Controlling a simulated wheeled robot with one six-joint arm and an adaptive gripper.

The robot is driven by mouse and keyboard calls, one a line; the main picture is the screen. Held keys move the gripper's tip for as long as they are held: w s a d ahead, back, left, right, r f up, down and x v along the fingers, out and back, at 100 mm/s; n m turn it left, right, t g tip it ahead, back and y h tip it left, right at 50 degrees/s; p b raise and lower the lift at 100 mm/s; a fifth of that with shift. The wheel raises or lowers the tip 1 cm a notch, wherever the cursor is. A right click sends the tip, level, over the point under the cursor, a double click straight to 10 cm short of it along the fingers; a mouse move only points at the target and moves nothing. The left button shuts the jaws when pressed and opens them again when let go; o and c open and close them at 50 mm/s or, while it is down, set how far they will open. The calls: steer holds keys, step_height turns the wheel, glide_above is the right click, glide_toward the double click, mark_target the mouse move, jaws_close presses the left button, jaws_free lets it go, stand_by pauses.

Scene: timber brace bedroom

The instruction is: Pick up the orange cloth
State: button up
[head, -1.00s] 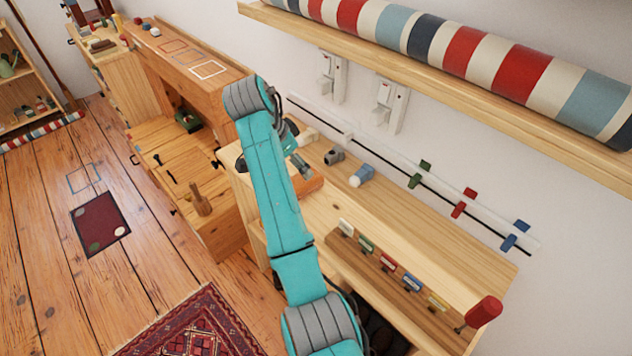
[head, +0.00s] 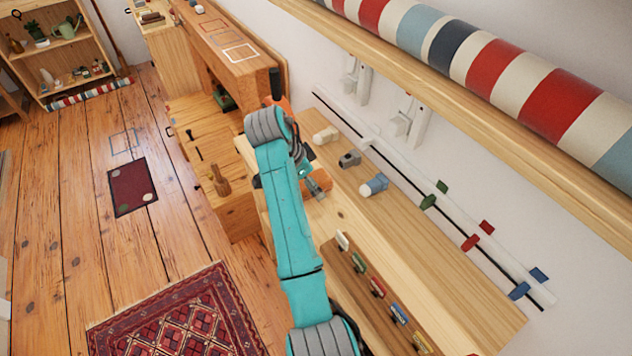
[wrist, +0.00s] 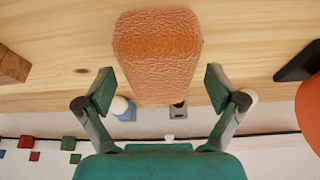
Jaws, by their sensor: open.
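The orange cloth (wrist: 157,60) is a textured, folded block-like bundle on the pale wooden bench top (wrist: 60,75). In the wrist view it lies between the two fingers of my gripper (wrist: 160,88), with a gap on each side. My gripper is open and holds nothing. In the head view my gripper (head: 312,180) is over the left part of the bench top. Only a small orange patch of the cloth (head: 306,189) shows there; the arm and gripper hide the rest.
A white-and-blue bottle-like item (head: 374,184), a grey item (head: 349,159) and a cream item (head: 325,135) stand near the cloth. Another orange object (head: 284,106) is behind my arm. A wooden rack (head: 350,252) with coloured tags is in front. The wall rail (head: 450,215) bounds the back.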

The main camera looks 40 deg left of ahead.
steer(key=shift+f, duration=0.2)
stand_by(0.6)
steer(key=shift+c, duration=0.3)
steer(key=c, duration=1.2)
